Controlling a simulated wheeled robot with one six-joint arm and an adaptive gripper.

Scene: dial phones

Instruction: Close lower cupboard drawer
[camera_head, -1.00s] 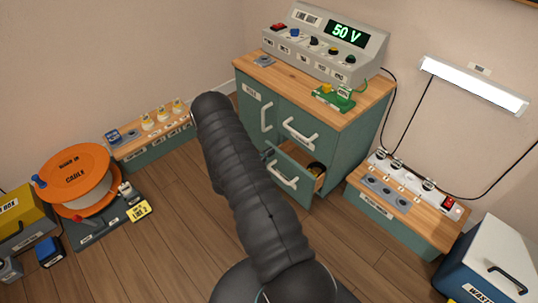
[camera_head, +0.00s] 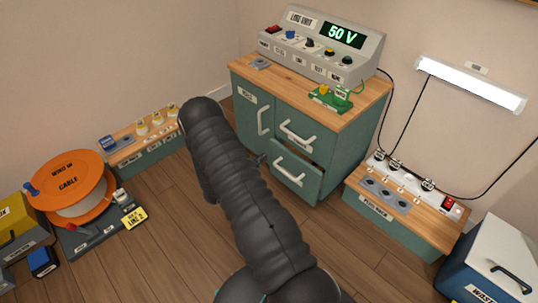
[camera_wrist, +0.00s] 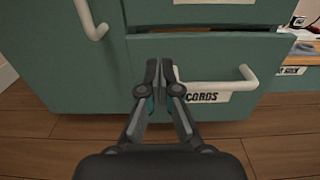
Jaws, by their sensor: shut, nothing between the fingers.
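In the wrist view, the drawer front (camera_wrist: 215,55) has a white handle (camera_wrist: 225,84) and a label ending in "CORDS". My gripper (camera_wrist: 161,75) is shut and empty. Its tips are at the drawer front, left of the handle, touching or very close. In the head view my arm hides most of the gripper.
An upper drawer (camera_head: 298,131) and a door with a handle (camera_head: 264,119) are above and left. A plug rack bench (camera_head: 400,235) stands close on the right. A cable reel (camera_head: 72,180) is at left. Wooden floor is clear in front.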

